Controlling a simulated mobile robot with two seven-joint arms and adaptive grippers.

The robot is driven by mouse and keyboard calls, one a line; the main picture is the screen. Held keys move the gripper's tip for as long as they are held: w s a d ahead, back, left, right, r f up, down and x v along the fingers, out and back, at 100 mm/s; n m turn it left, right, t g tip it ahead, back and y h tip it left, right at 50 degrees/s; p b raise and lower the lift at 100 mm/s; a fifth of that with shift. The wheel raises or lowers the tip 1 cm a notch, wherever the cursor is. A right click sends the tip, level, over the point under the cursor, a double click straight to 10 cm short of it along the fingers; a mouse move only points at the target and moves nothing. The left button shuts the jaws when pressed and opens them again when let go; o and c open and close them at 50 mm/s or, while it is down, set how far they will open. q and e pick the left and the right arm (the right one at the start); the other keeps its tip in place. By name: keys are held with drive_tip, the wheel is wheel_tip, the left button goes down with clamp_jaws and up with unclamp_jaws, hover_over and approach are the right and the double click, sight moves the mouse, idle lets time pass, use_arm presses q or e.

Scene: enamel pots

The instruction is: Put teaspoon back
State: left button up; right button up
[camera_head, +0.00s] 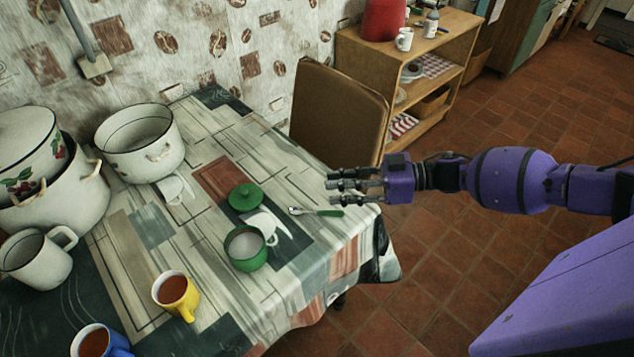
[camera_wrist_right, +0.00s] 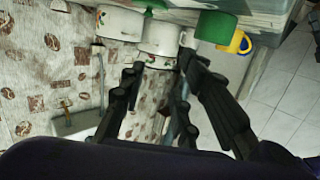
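The teaspoon (camera_head: 328,212) has a green handle and lies on the table near its right edge in the head view. Just left of it are a green sugar pot (camera_head: 246,250) with white contents and its green lid (camera_head: 246,197), lying apart on the cloth. My right gripper (camera_head: 330,180) is open and empty, a little beyond and above the teaspoon's handle in the picture. Its spread fingers also show in the right wrist view (camera_wrist_right: 163,68). I cannot make out the teaspoon in the right wrist view. My left gripper is not in view.
Yellow (camera_head: 173,290) and blue (camera_head: 97,341) mugs hold brown liquid at the front. A white mug (camera_head: 35,258) and enamel pots (camera_head: 140,143) stand left. A brown chair (camera_head: 338,112) stands behind the table. A wooden shelf (camera_head: 440,55) is farther back.

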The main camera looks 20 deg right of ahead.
drive_tip(key=v, duration=0.2)
drive_tip(key=shift+s+d, duration=0.15)
drive_tip(key=shift+d, duration=0.1)
